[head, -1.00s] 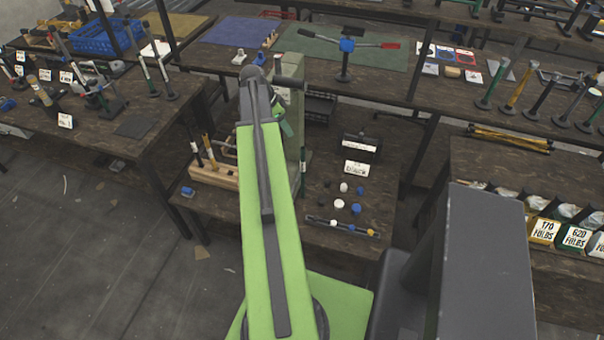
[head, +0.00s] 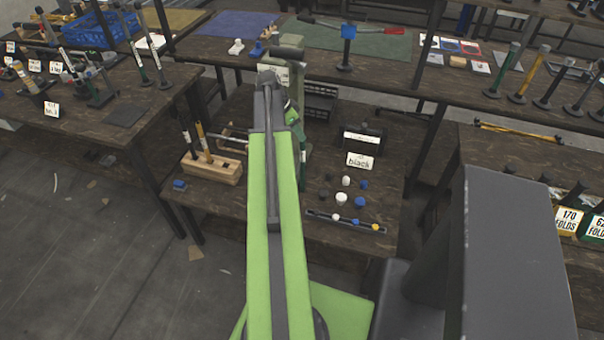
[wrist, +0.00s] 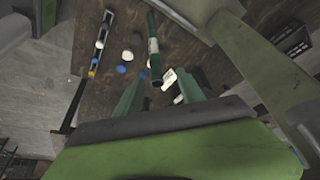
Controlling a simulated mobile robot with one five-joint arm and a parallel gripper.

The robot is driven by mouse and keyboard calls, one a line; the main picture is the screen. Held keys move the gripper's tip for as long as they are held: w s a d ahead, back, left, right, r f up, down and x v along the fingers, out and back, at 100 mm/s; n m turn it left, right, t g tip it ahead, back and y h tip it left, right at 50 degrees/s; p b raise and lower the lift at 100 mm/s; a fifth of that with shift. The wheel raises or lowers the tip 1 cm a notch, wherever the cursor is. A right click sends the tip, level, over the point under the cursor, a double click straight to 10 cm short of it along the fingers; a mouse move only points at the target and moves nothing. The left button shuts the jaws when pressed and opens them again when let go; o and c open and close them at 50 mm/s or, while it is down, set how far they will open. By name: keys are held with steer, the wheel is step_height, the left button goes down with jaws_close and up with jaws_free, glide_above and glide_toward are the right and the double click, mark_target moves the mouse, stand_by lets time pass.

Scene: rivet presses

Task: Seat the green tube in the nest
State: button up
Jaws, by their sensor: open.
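A dark green tube (head: 302,163) with a pale band stands beside the pale green press (head: 290,52), just right of my arm in the head view. In the wrist view the tube (wrist: 152,45) shows ahead of my gripper (wrist: 158,80), between the lines of its two green fingers. The fingers are apart and nothing is held. I cannot tell how far the tube is from the fingertips. I cannot make out the nest.
A wooden block (head: 212,168) with upright tools stands left of my arm. Right of it lie white, blue and black knobs, a dark strip (head: 345,222) with coloured knobs and a "black" sign (head: 361,161). A workbench (head: 400,70) runs behind.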

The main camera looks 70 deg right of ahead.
steer(key=b+x, duration=0.5)
steer(key=shift+s+a+f, duration=0.1)
steer(key=shift+s+f, duration=0.05)
steer(key=shift+s, duration=0.2)
steer(key=shift+r, duration=0.2)
jaws_close()
stand_by(0.8)
